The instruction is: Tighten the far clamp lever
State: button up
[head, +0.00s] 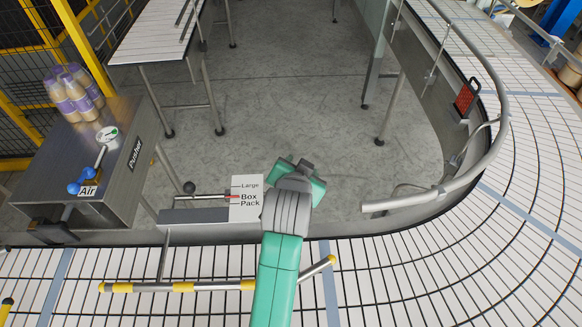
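I cannot tell for sure which part is the far clamp lever. A dark round knob (189,187) stands beside a metal rod left of the Large / Box Pack sign (246,191). A red pointer (232,196) lies at the sign's edge. My green and grey arm reaches up from the bottom middle and ends just right of the sign, covering what lies behind it. My gripper's fingers do not show.
A yellow-banded rail (180,287) crosses above the slatted conveyor (430,270). A curved guide rail (493,130) bounds the right. At left, a metal pusher cabinet (60,180) carries bottles (75,92) and a blue-handled air valve (90,180). The middle floor is clear.

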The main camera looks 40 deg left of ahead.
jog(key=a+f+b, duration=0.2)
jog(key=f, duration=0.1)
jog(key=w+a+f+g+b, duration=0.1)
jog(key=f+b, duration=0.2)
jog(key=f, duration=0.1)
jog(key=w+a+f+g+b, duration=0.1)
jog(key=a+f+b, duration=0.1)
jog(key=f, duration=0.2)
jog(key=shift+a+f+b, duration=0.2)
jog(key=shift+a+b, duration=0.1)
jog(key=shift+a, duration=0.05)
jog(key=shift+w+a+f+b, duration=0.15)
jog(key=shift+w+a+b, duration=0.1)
jog(key=shift+b, duration=0.1)
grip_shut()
